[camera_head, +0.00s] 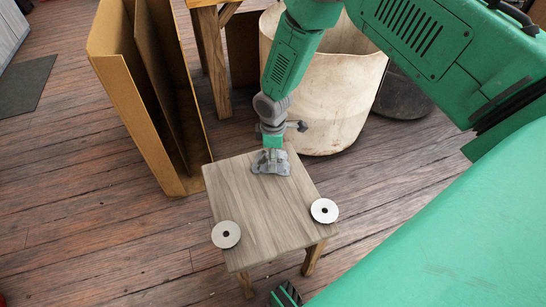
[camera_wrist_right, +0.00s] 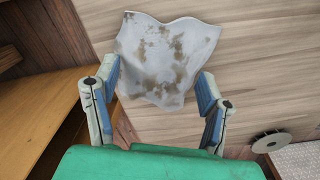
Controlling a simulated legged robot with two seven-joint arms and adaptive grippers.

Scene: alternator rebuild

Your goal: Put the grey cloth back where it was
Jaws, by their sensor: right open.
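The grey cloth (camera_head: 283,166) is a small crumpled piece near the far edge of the wooden stool top (camera_head: 262,205). In the right wrist view the cloth (camera_wrist_right: 168,50) shows brown stains and lies on the pale wood. My right gripper (camera_head: 271,150) points down over the cloth in the head view and hides part of it. In the right wrist view my right gripper (camera_wrist_right: 158,78) is open, its two fingers apart with the cloth's lower part between them in the picture. Whether the fingers touch it, I cannot tell. My left gripper is not clearly seen.
Two metal discs lie on the stool, one at the left (camera_head: 226,234) and one at the right (camera_head: 324,211). An open cardboard box (camera_head: 130,95) stands left of the stool. A large off-white bin (camera_head: 335,100) stands behind it. Plank floor (camera_head: 100,230) is clear at the left.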

